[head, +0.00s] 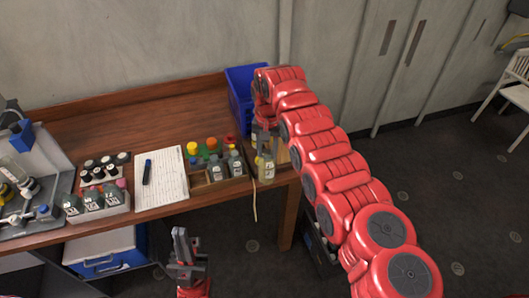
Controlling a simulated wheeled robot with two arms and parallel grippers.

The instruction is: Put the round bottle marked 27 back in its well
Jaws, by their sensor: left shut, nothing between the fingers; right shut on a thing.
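My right gripper (264,146) is shut on a round bottle (265,170) with pale yellowish contents and a light label. The bottle hangs upright beside the right end of a wooden rack (232,181), over or close to the table's right front corner. I cannot read its number at this size. The rack holds several bottles with yellow, orange, green, red and grey caps. A bare wooden well (199,179) shows at the rack's front left. My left gripper (180,240) is shut and empty, low in front of the table.
A blue bin (240,90) stands at the table's back right, close to my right arm. A written sheet (165,182) with a dark pen (147,171) lies left of the rack. A white rack (107,210) of vials and bottles stands further left. The table's back is clear.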

